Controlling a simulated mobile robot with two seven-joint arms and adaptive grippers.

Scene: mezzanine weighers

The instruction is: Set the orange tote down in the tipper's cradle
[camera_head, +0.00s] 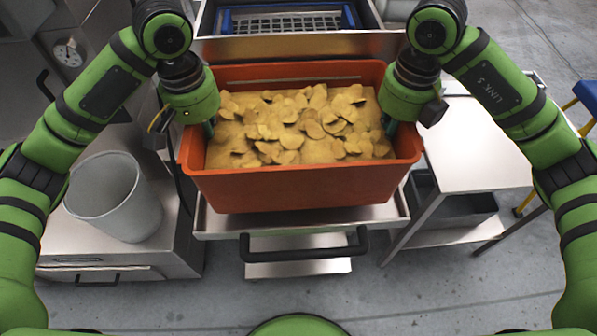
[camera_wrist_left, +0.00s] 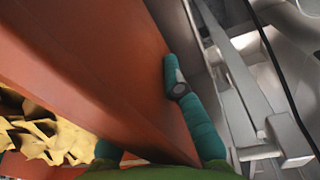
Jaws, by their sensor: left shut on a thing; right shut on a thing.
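The orange tote (camera_head: 300,190), filled with yellow-brown chips (camera_head: 300,125), is in the middle of the head view, apparently level. My left gripper (camera_head: 209,128) is shut on its left wall and my right gripper (camera_head: 388,124) on its right wall. In the left wrist view a teal finger lies along the outside of the tote wall (camera_wrist_left: 110,60). A steel cradle (camera_head: 300,222) with a black bar handle (camera_head: 304,254) shows below the tote's front. The tote hides most of it, and I cannot tell whether the two touch.
A grey bin (camera_head: 115,196) stands on a steel cabinet at the left. A steel table (camera_head: 480,150) is at the right, with a dark grey crate (camera_head: 460,208) on its lower shelf. Behind the tote is a blue-framed grate (camera_head: 287,20). A blue stool (camera_head: 587,95) is at the right edge.

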